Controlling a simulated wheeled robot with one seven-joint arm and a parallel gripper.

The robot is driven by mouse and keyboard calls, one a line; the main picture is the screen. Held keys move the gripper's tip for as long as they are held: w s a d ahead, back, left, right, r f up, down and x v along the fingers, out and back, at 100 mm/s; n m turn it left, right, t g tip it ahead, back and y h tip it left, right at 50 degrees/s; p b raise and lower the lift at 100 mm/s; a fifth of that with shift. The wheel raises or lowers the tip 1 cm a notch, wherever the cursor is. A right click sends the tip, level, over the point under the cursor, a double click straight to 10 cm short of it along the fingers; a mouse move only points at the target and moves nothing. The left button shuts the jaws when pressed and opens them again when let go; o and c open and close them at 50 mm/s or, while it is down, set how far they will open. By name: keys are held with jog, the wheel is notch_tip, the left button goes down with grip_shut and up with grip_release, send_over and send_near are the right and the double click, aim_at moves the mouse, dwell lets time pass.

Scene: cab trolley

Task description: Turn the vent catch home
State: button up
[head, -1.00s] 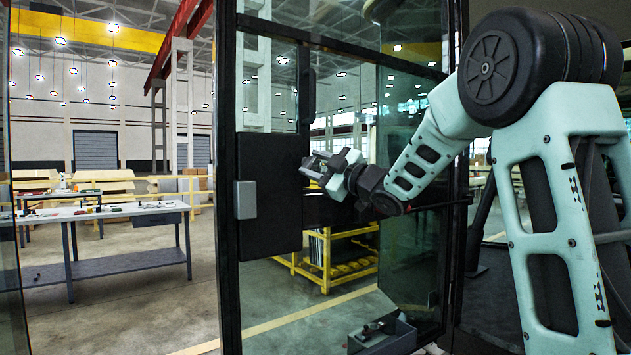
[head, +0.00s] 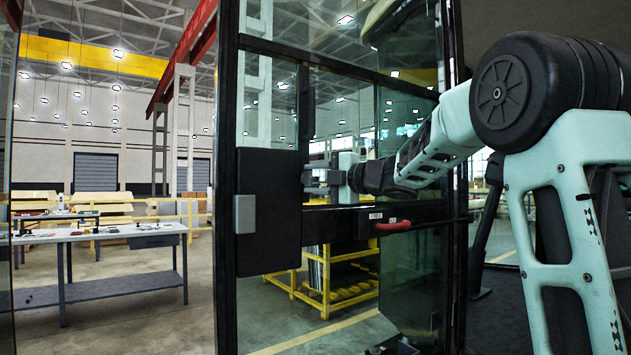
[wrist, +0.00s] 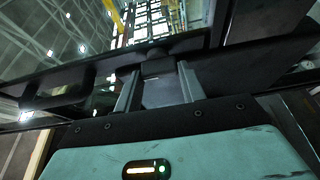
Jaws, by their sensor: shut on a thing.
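My gripper (head: 318,182) reaches left to the dark door frame, beside the black lock box, in the head view. In the wrist view its two grey fingers (wrist: 158,88) stand on either side of a small dark catch (wrist: 158,64) on a dark bar, and are shut on it. I take this to be the vent catch. In the head view the gripper's end hides it. How far it is turned I cannot tell.
The glazed door's black lock box (head: 268,212) has a grey plate at its left edge. A red handle (head: 393,226) sits on the crossbar below my wrist. Beyond the glass stand a yellow rack (head: 325,285) and a workbench (head: 95,236).

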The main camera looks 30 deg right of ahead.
dwell(0.5)
jog(key=o, duration=1)
jog(key=shift+a, duration=0.1)
jog(key=b+v, duration=0.2)
jog(key=v, duration=1.5)
jog(key=shift+s+b, duration=0.25)
jog(key=shift+b, duration=0.15)
